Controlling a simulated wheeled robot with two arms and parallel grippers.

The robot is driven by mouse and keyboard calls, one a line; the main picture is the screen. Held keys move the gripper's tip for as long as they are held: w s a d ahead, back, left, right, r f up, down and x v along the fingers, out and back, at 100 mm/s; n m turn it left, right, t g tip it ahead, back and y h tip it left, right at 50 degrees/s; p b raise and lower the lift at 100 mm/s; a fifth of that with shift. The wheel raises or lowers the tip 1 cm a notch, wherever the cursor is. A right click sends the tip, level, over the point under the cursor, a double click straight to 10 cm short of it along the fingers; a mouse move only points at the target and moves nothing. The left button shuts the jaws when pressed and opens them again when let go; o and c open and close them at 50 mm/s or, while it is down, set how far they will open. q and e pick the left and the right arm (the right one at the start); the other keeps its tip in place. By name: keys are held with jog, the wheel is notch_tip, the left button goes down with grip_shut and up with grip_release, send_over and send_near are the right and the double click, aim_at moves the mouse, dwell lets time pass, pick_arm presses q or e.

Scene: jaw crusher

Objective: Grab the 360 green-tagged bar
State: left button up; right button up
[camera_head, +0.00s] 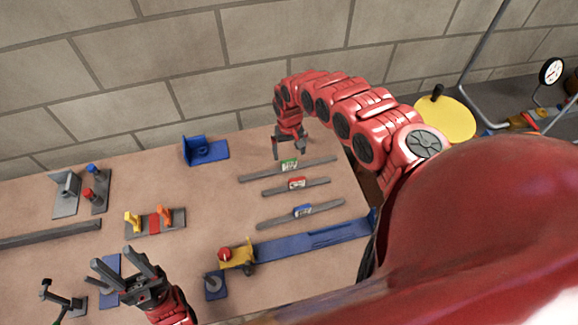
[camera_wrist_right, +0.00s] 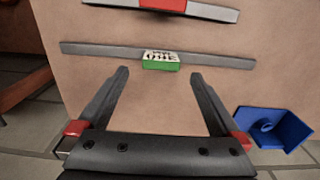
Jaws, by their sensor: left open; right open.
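The green-tagged bar (camera_head: 258,173) is a thin grey bar lying on the table, farthest back of three parallel bars. In the right wrist view the green-tagged bar (camera_wrist_right: 105,50) lies across the picture just beyond my fingertips, its green tag (camera_wrist_right: 160,61) centred between them. The number on the tag is too small to read surely. My right gripper (camera_head: 290,153) is open and empty beside the bar; its spread fingers (camera_wrist_right: 157,75) show in the wrist view. My left gripper (camera_head: 125,266) is open and empty at the front left of the table.
A red-tagged bar (camera_head: 318,184) and a blue-tagged bar (camera_head: 328,207) lie nearer the front. A blue bracket (camera_head: 205,151) stands at the back edge. A blue rail (camera_head: 285,247) with a yellow carriage (camera_head: 241,256) lies in front. Coloured-handle fixtures (camera_head: 155,221) stand left; a brick wall is behind.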

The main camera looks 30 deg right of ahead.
aim_at(289, 161)
jog(key=shift+f, duration=0.35)
jog(key=shift+a+f+p, duration=0.15)
jog(key=shift+f+p, duration=0.15)
jog(key=shift+f, duration=0.3)
notch_tip(289, 161, down, 3)
jog(key=shift+w+r, duration=0.15)
jog(key=shift+f, duration=0.55)
grip_shut()
